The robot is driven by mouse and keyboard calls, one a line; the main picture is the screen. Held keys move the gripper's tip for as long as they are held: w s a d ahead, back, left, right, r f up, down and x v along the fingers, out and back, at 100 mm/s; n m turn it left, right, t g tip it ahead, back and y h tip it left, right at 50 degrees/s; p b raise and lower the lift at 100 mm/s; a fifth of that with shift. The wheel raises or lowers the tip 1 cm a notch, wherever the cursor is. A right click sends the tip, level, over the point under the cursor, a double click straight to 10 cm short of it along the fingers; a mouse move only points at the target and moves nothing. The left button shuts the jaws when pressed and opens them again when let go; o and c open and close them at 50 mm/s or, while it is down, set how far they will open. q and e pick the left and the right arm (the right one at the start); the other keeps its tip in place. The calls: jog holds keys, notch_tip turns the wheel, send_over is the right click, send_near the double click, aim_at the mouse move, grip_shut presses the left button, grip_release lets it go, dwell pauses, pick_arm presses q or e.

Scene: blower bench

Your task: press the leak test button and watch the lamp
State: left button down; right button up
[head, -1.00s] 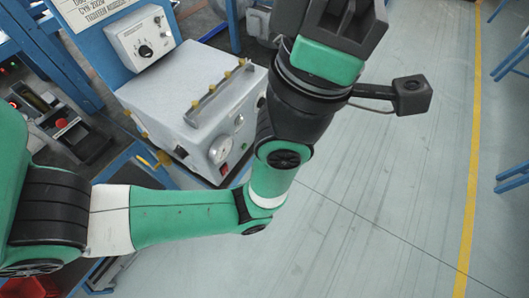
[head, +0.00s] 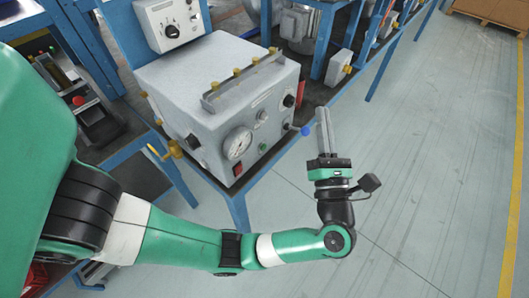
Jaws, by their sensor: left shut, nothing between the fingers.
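The grey test box (head: 165,78) stands on a blue bench, its front facing the lower right. Its front carries a round white gauge (head: 237,143), a small green round part (head: 263,147), a small red part (head: 238,170) and a black knob (head: 289,101). I cannot tell which of these is the leak test button or the lamp, or whether any is lit. My left gripper (head: 323,113) is shut and empty. Its fingers point up the picture, to the right of the box front and apart from it in the picture. My right gripper is not in view.
A blue-ball lever (head: 305,130) sticks out between the box and my left fingers. A yellow valve handle (head: 172,150) juts from the box's left. A white control unit with a dial (head: 172,31) stands behind. The grey floor (head: 430,150) on the right is clear.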

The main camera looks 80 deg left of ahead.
aim_at(263, 147)
pick_arm(q)
jog(key=s+f+m+h+b, duration=0.2)
jog(key=f+b, duration=0.3)
jog(key=f, duration=1.6)
jog(key=shift+s+d+m+g+h, duration=0.2)
jog(key=shift+s+m+g+h, duration=0.1)
jog(key=shift+s+g+h, duration=0.15)
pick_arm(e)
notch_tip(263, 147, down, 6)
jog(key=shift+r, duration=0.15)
pick_arm(q)
jog(key=s+a+p, duration=0.4)
jog(key=s+a, duration=0.1)
jog(key=a, duration=0.2)
jog(key=shift+s, duration=0.25)
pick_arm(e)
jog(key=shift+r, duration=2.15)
pick_arm(q)
jog(key=shift+a, duration=0.1)
jog(key=shift+s+a, duration=0.25)
jog(key=shift+a, duration=0.05)
